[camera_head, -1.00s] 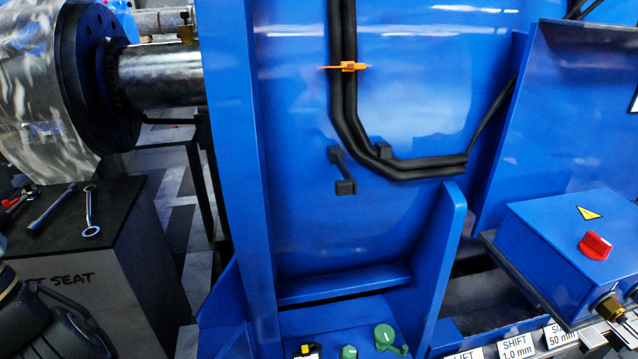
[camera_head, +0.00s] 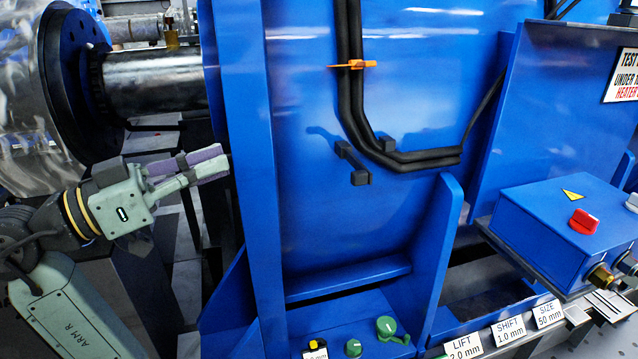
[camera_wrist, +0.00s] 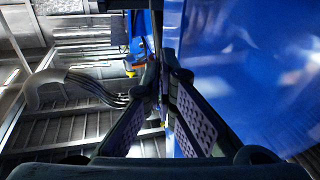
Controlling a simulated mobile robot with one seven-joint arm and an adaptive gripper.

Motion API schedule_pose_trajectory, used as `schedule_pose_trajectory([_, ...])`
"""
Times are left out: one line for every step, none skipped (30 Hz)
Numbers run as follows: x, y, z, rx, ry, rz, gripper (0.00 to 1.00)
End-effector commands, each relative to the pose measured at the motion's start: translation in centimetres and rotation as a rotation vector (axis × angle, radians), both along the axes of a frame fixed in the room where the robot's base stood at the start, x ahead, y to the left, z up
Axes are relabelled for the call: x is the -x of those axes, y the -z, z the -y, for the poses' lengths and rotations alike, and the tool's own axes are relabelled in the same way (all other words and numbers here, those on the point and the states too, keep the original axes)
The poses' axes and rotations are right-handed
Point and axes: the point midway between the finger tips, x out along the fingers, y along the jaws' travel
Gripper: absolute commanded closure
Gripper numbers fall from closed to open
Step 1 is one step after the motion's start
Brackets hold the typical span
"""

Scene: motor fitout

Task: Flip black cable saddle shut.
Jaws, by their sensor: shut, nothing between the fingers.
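The black cable saddle (camera_head: 352,162) is on the blue panel, below and left of the bend in the two black cables (camera_head: 372,140). Its strap stands open, slanting down to the right to a square end block, apart from the cables.
A blue upright (camera_head: 245,180) stands between my gripper and the saddle. An orange clip (camera_head: 355,64) crosses the cables higher up. A blue box with a red knob (camera_head: 584,221) is at right. Green knobs (camera_head: 388,327) are below. A shaft (camera_head: 150,80) is at upper left.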

Motion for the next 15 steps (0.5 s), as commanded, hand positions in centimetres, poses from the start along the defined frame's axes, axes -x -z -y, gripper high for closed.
schedule_pose_trajectory([0.9, 0.6, 0.6, -0.029, 0.066, -0.008, 1.00])
schedule_pose_trajectory([1.4, 0.9, 0.9, -0.044, 0.101, -0.010, 1.00])
schedule_pose_trajectory([2.1, 1.2, 1.2, -0.063, 0.143, -0.014, 1.00])
schedule_pose_trajectory([2.5, 1.5, 1.4, -0.076, 0.171, -0.014, 1.00])
schedule_pose_trajectory([2.9, 1.7, 1.6, -0.087, 0.196, -0.014, 1.00])
schedule_pose_trajectory([3.4, 1.9, 1.7, -0.100, 0.221, -0.015, 1.00])
schedule_pose_trajectory([3.6, 2.0, 1.7, -0.106, 0.236, -0.014, 1.00])
schedule_pose_trajectory([3.8, 2.1, 1.8, -0.112, 0.247, -0.015, 1.00])
schedule_pose_trajectory([4.0, 2.2, 1.8, -0.117, 0.259, -0.014, 1.00])
schedule_pose_trajectory([4.1, 2.3, 1.9, -0.120, 0.263, -0.014, 1.00])
schedule_pose_trajectory([4.2, 2.3, 1.9, -0.120, 0.266, -0.014, 1.00])
schedule_pose_trajectory([4.2, 2.3, 1.9, -0.121, 0.267, -0.014, 1.00])
schedule_pose_trajectory([4.2, 2.3, 1.9, -0.122, 0.267, -0.013, 1.00])
schedule_pose_trajectory([4.2, 2.3, 1.9, -0.122, 0.267, -0.013, 1.00])
schedule_pose_trajectory([4.2, 2.3, 1.9, -0.120, 0.266, -0.014, 1.00])
